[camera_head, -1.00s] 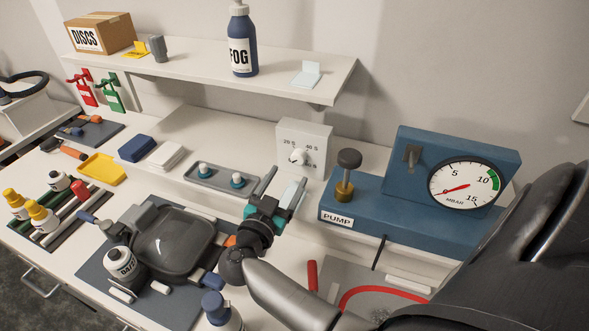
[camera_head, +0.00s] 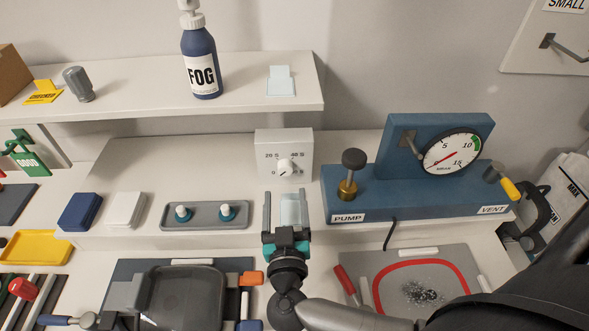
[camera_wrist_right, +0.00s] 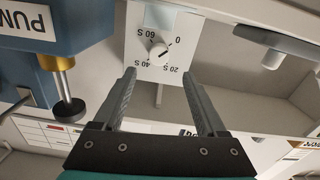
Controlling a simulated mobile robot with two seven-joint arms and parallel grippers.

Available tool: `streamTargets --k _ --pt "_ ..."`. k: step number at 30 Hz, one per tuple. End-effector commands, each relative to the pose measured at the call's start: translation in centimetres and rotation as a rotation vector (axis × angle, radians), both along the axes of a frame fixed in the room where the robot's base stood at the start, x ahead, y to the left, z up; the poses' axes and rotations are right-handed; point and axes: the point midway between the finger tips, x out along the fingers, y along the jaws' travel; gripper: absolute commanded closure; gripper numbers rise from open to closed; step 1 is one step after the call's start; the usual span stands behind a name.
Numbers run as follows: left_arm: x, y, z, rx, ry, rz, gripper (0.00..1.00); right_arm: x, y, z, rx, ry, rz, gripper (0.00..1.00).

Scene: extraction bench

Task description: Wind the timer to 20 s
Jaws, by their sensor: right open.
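The timer (camera_head: 284,154) is a white box with a round white knob (camera_head: 285,167) on its front, standing on the raised ledge against the wall. The fingers do not touch the knob. My left gripper is not in view.
The blue pump unit (camera_head: 420,190) with gauge and black-topped knob stands right of the timer. A grey tray (camera_head: 205,226) with two small teal-based pieces lies left. A shelf (camera_head: 240,112) holding a FOG bottle (camera_head: 200,65) overhangs behind on the left.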

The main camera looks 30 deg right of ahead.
Motion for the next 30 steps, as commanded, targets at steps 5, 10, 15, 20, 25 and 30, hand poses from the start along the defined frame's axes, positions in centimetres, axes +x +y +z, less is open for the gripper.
streamTargets --k 5,10,15,20,25,30 --pt "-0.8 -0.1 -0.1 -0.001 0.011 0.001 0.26 0.5 -0.1 -0.1 -0.005 0.005 0.014 0.26" --pt "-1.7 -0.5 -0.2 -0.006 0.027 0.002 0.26 2.7 -1.2 -0.1 -0.006 0.003 0.012 0.26" --pt "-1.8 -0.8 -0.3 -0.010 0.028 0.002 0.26 4.9 -2.2 -0.1 -0.006 0.003 0.012 0.26" --pt "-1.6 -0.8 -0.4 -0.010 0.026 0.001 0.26 6.2 -2.8 -0.1 -0.004 0.005 0.013 0.26" --pt "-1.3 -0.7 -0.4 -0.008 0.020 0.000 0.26 6.6 -3.0 -0.2 -0.003 0.006 0.013 0.26" --pt "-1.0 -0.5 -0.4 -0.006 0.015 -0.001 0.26 6.6 -3.0 -0.2 -0.003 0.006 0.012 0.26"
